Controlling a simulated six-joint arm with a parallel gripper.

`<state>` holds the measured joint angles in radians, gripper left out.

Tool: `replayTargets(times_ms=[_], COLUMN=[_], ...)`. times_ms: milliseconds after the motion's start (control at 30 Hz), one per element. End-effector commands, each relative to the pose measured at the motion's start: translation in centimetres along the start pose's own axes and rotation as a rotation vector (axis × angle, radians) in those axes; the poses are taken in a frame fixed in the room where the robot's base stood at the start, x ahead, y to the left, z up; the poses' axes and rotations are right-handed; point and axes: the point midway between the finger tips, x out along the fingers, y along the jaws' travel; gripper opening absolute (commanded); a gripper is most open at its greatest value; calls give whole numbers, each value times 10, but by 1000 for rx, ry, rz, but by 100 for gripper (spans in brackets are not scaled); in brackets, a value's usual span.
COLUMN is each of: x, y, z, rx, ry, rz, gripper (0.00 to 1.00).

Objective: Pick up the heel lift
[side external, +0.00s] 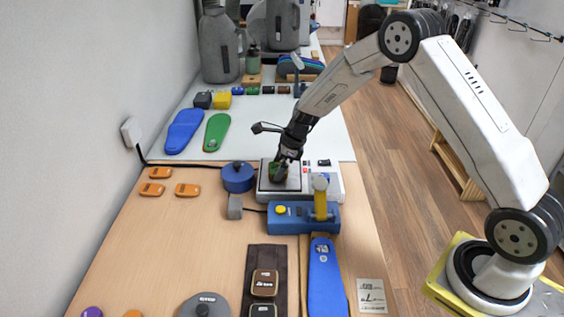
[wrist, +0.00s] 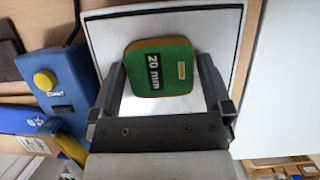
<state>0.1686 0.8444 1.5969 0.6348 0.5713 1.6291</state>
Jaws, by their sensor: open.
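The heel lift is a green block with rounded corners, a tan edge and a "20 mm" label. In the wrist view the heel lift (wrist: 177,58) lies on a pale plate (wrist: 105,30). My gripper (wrist: 162,72) is open, with one finger on each side of the lift and gaps visible between fingers and block. In the side external view my gripper (side external: 280,172) is low over the device with the plate (side external: 331,187), and the dark green lift shows only partly there, mostly hidden by the fingers.
A blue unit with a yellow button (side external: 300,218) stands just in front of the plate device. A blue round can (side external: 238,177) and a grey block (side external: 235,207) are to its left. Orange pieces (side external: 187,189) lie further left. A blue insole (side external: 325,280) lies in front.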

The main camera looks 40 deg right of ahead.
Motion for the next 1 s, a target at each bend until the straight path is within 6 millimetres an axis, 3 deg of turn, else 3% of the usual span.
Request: replayTargets(times_ms=[167,300,367,400,767,1000], x=[0,0,0,0,-4,-21], y=[0,0,0,0,0,-1], z=[0,0,0,0,2,9], rx=[0,0,0,0,0,-1], ry=[0,0,0,0,-1,-2], rz=[0,0,0,0,-1,-2], gripper=[97,52,33,29,29,29])
